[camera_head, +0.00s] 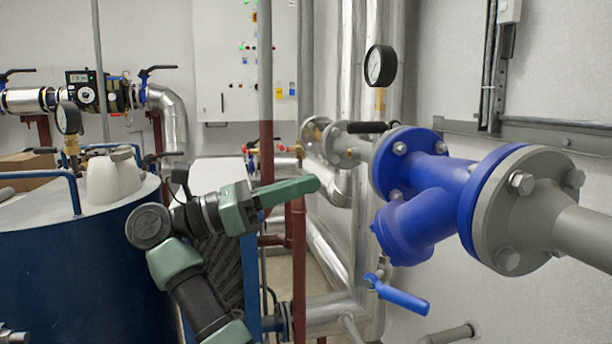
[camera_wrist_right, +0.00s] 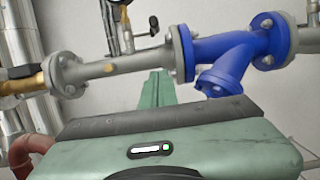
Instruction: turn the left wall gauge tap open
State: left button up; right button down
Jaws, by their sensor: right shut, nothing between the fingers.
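A round white-faced gauge (camera_head: 380,66) with a black rim stands on a brass stem (camera_head: 380,101) above the grey pipe by the right wall. A black lever handle (camera_head: 367,127) lies about level at the foot of the stem; I take it for the tap. My left gripper is out of view.
A blue Y-shaped valve body (camera_head: 425,205) with big flanges stands right of the gauge. A blue lever (camera_head: 402,298) hangs below it. A thin red pipe (camera_head: 298,240) rises behind my right gripper. A blue tank (camera_head: 75,260) with another gauge (camera_head: 68,118) fills the left.

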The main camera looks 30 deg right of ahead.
aim_at(375, 127)
jog(key=s+d+r+p, duration=0.1)
jog(key=d+r+p, duration=0.2)
jog(key=d+r, duration=0.3)
jog(key=shift+s+d, duration=0.4)
jog(key=shift+d, duration=0.25)
jog(key=shift+d, duration=0.1)
